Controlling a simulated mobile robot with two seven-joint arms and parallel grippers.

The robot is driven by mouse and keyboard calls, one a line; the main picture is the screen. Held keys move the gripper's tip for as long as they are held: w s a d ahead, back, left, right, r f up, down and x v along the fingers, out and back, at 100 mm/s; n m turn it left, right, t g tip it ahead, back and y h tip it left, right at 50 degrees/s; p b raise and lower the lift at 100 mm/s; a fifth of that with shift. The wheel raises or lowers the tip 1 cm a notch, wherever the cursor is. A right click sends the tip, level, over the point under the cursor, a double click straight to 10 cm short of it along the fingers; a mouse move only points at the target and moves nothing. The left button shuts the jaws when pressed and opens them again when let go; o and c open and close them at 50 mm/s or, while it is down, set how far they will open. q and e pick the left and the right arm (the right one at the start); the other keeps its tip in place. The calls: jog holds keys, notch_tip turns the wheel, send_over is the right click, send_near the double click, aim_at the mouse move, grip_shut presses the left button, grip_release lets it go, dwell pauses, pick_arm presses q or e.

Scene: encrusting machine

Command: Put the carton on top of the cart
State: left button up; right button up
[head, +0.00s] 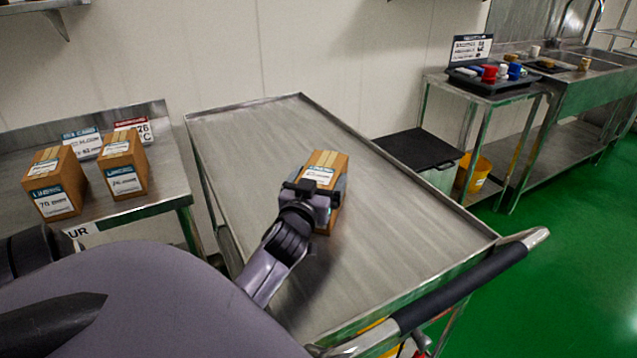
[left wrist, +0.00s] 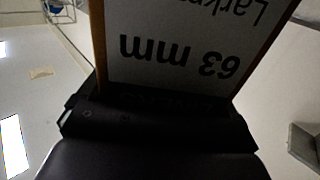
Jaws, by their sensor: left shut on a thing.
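A brown carton (head: 325,160) with a white and blue label is at the middle of the cart's top (head: 400,220), a flat metal tray with a raised rim. My left gripper (head: 316,196) is shut on the carton from its near side. In the left wrist view the carton's label (left wrist: 180,50) fills the upper middle, upside down, with "63 mm" on it, close against the gripper (left wrist: 165,105). The carton looks upright. Whether its base touches the tray is hidden by the gripper and arm. My right gripper is not in view.
Two similar cartons (head: 56,184) and (head: 123,165) stand on a metal table at the left, before small signs (head: 82,143). The cart's black handle (head: 450,290) is at the near right. A dark-lidded bin (head: 418,149) stands behind the cart. The tray around the carton is clear.

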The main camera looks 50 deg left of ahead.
pick_arm(q)
jog(key=shift+f, duration=0.1)
jog(key=o, duration=1)
jog(key=v, duration=0.7)
jog(key=shift+s+d+b, duration=0.1)
jog(key=shift+s+b, duration=0.2)
jog(key=shift+b, duration=0.1)
jog(key=shift+r, duration=0.25)
